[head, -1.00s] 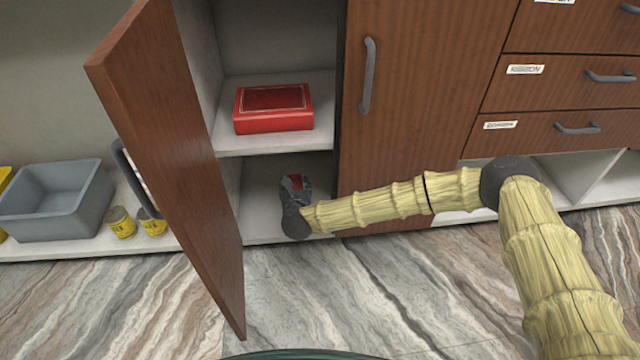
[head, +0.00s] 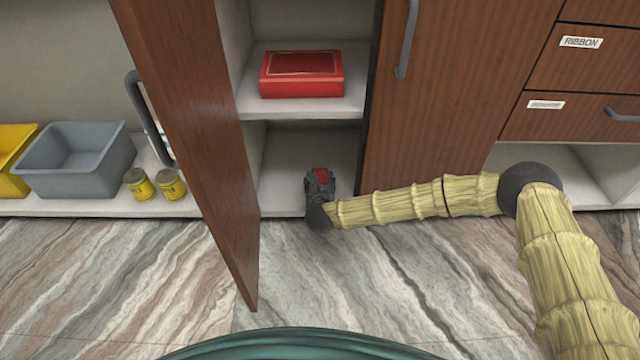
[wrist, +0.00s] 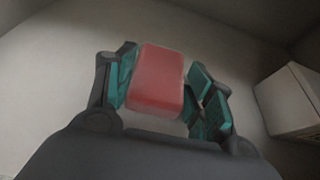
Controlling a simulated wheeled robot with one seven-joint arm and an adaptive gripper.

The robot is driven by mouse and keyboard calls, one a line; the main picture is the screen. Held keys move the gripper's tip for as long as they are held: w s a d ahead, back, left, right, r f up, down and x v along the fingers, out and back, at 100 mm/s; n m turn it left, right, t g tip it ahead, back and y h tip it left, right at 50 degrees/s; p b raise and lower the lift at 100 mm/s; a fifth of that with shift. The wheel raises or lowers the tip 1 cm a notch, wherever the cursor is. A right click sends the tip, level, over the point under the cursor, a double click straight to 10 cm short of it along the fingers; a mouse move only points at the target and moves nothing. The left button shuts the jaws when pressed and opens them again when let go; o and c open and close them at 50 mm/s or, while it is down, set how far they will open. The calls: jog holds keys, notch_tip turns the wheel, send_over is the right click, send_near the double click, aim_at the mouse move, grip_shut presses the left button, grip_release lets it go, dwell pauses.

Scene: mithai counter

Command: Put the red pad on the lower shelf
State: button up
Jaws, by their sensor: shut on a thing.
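The red pad (wrist: 157,80) is a small red block between the teal-lined fingers of my gripper (wrist: 165,88) in the wrist view. In the head view the red pad (head: 320,175) shows as a small red patch at the end of my gripper (head: 320,180). My gripper is shut on it, inside the open cupboard at the lower shelf (head: 282,165). I cannot tell whether the pad touches the shelf. The pad's underside is hidden.
A red box (head: 301,75) lies on the upper shelf (head: 300,109). The open wooden door (head: 195,130) stands to the left of my gripper, and a closed door (head: 450,90) to the right. A grey bin (head: 75,165) and two yellow tins (head: 140,186) stand farther left.

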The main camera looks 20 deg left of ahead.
jog(key=o, duration=1.1)
jog(key=shift+r, duration=0.15)
jog(key=p+v, duration=0.5)
jog(key=v, duration=0.7)
jog(key=shift+p, duration=0.3)
